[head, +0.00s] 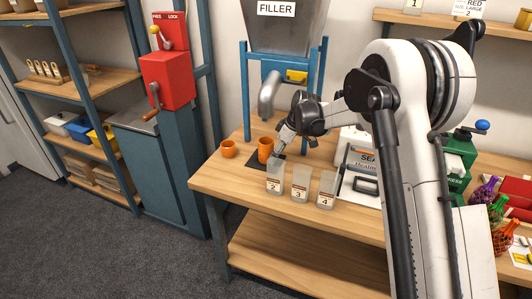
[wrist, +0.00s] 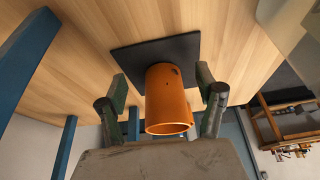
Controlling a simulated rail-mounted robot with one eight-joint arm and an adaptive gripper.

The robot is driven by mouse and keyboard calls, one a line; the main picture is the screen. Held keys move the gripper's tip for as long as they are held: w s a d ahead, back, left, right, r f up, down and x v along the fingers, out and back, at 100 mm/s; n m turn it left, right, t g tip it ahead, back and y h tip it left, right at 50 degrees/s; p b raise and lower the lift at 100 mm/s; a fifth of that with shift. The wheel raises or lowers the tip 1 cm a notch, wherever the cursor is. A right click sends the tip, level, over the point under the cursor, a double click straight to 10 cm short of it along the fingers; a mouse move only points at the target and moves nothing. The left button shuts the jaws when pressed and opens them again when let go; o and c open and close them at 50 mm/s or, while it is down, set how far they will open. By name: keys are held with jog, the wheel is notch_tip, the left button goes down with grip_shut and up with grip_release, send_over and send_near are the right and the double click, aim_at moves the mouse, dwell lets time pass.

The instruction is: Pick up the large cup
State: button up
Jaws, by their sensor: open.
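The large orange cup (head: 265,148) stands upright on a dark square mat (head: 257,166) on the wooden bench. In the wrist view the large cup (wrist: 168,105) lies between the two fingers of my gripper (wrist: 163,84), with a gap on each side. My gripper (head: 279,150) is open and close beside the cup in the head view. A smaller orange cup (head: 228,149) stands on the bench to the left of the mat. The mat (wrist: 150,52) shows behind the cup in the wrist view.
Three clear numbered containers, marked 2 (head: 275,180), 3 (head: 300,183) and 4 (head: 326,188), stand in front of the mat. The filler (head: 285,28) on its blue frame stands behind. The sealer (head: 357,150) is to the right. The bench's front left corner is clear.

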aim_at(266, 151)
jog(key=a, duration=0.1)
jog(key=w+a, duration=0.1)
jog(key=a, duration=0.1)
jog(key=a+f, duration=0.1)
jog(key=shift+w+a, duration=0.2)
jog(key=shift+w, duration=0.15)
grip_shut()
